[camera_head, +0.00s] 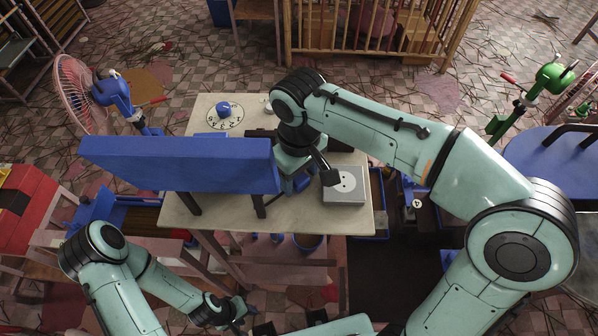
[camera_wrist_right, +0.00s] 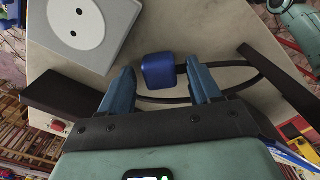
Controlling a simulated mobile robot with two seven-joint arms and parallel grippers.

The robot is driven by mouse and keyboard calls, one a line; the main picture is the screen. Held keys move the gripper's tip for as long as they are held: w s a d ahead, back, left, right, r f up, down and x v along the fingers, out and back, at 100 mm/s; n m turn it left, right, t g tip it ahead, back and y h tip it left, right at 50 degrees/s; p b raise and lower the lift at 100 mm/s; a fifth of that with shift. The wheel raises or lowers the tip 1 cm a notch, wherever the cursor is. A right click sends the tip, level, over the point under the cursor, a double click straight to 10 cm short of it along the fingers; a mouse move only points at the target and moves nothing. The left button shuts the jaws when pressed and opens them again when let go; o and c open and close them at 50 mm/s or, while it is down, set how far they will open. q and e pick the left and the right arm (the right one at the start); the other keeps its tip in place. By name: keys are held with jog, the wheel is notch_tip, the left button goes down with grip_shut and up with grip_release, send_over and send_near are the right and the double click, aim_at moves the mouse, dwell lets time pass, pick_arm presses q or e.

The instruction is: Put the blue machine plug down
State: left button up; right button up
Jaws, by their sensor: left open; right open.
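The blue machine plug (camera_wrist_right: 158,70) is a small blue block with a black cable (camera_wrist_right: 240,87). In the right wrist view it sits between the fingertips of my right gripper (camera_wrist_right: 160,80), with gaps visible on both sides. It appears to rest on the pale tabletop, though its underside is hidden. A grey socket box (camera_wrist_right: 92,28) with two round holes lies just beyond it, apart from it; it also shows in the head view (camera_head: 345,186). In the head view my right gripper (camera_head: 298,183) is low over the table, partly hidden by its arm. My left gripper (camera_head: 240,312) is open and empty below the table's front edge.
A blue panel (camera_head: 180,165) on dark legs stands on the table (camera_head: 230,219), left of my right gripper. A numbered white dial (camera_head: 223,113) with a blue knob is at the back. A pink fan (camera_head: 75,95) stands left, and a blue-topped table (camera_head: 560,160) right.

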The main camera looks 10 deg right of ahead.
aim_at(299, 177)
pick_arm(q)
jog(key=shift+t, duration=0.3)
jog(key=w+r+p, duration=0.3)
jog(key=w+r, duration=0.1)
jog(key=shift+r, duration=0.1)
pick_arm(e)
notch_tip(299, 177, up, 13)
pick_arm(q)
jog(key=shift+s, duration=0.1)
